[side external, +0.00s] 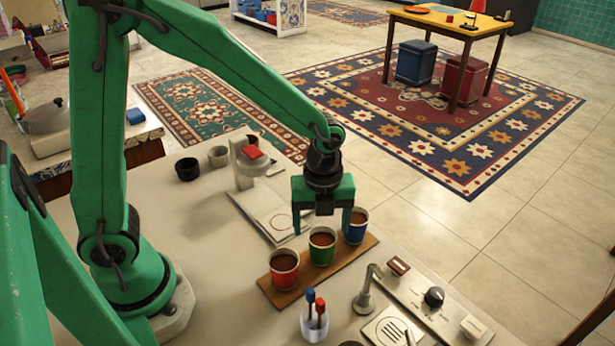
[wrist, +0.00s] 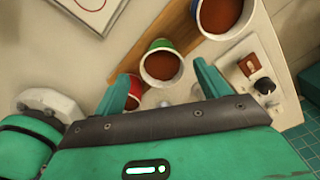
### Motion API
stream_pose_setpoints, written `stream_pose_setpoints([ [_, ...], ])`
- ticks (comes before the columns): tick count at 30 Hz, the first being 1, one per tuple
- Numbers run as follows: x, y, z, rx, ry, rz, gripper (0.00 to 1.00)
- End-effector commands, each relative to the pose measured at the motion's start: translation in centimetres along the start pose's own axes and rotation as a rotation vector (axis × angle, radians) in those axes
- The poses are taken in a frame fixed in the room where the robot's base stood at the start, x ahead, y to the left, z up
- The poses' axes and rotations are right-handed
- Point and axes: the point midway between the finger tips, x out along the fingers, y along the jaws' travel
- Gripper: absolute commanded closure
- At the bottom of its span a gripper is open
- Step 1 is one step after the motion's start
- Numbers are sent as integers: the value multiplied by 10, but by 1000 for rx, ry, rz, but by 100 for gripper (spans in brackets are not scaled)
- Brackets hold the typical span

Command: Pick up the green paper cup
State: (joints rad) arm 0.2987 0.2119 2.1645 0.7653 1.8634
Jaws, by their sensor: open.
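The green paper cup (side external: 321,255), filled with brown liquid, stands upright in the middle of a row of three on a wooden board (side external: 345,262). It also shows in the wrist view (wrist: 161,65), just beyond the fingertips. My gripper (side external: 322,227) is open and empty, pointing down above the green cup, one finger to each side of it in the side view. In the wrist view my gripper (wrist: 165,82) has its fingers apart, and the left finger partly covers the red cup (wrist: 134,95). Whether a finger touches any cup I cannot tell.
The red cup (side external: 284,272) and the blue cup (side external: 356,232) stand close on either side. A clear holder with pens (side external: 314,325) is in front. A control panel (side external: 432,301) lies to the right. A white stand (side external: 246,172) and dark cup (side external: 187,169) are behind.

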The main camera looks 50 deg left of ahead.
Motion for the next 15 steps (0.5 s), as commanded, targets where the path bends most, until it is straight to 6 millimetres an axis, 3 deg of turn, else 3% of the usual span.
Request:
stream_pose_setpoints([
  [7, 20, 0, 0, -2, 1, 2, 25],
  [15, 23, 0, 0, -2, 0, 0, 25],
])
